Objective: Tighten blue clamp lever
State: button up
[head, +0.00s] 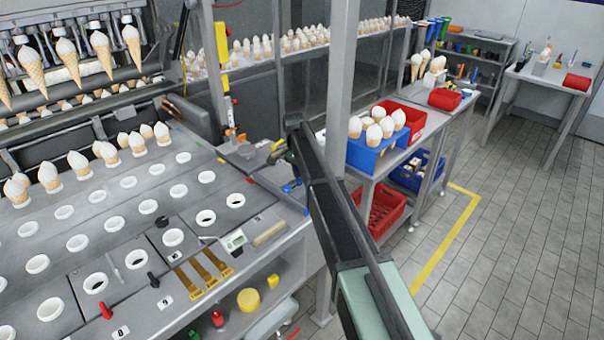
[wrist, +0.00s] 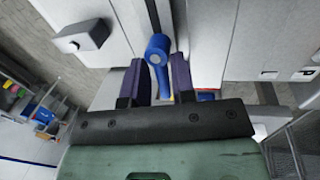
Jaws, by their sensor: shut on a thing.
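The blue clamp lever (wrist: 157,47) shows in the wrist view as a blue bar with a rounded end. It lies between the two dark purple fingers of my gripper (wrist: 159,78), which is shut on it. In the head view my dark arm reaches from the bottom right up to the right end of the cone machine, and the fingers cannot be made out there. A small blue handle (head: 292,186) shows at the machine's right edge, left of my arm; I cannot tell whether it is the same lever.
The cone machine's top (head: 130,225) has rows of white-rimmed holes, some with cones. A grey post (head: 350,70) stands close behind my arm. A blue bin (head: 372,152) of cones stands on a side table to the right. The tiled floor at right is clear.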

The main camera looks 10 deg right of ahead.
jog(key=o, duration=0.7)
jog(key=shift+o, duration=0.2)
notch_tip(320, 180, up, 11)
jog(key=w+a+p, duration=0.1)
jog(key=p, duration=0.9)
jog(key=shift+w+f+p, duration=0.2)
jog(key=shift+w+p, duration=0.1)
jog(key=shift+w, duration=0.1)
jog(key=shift+a, duration=0.1)
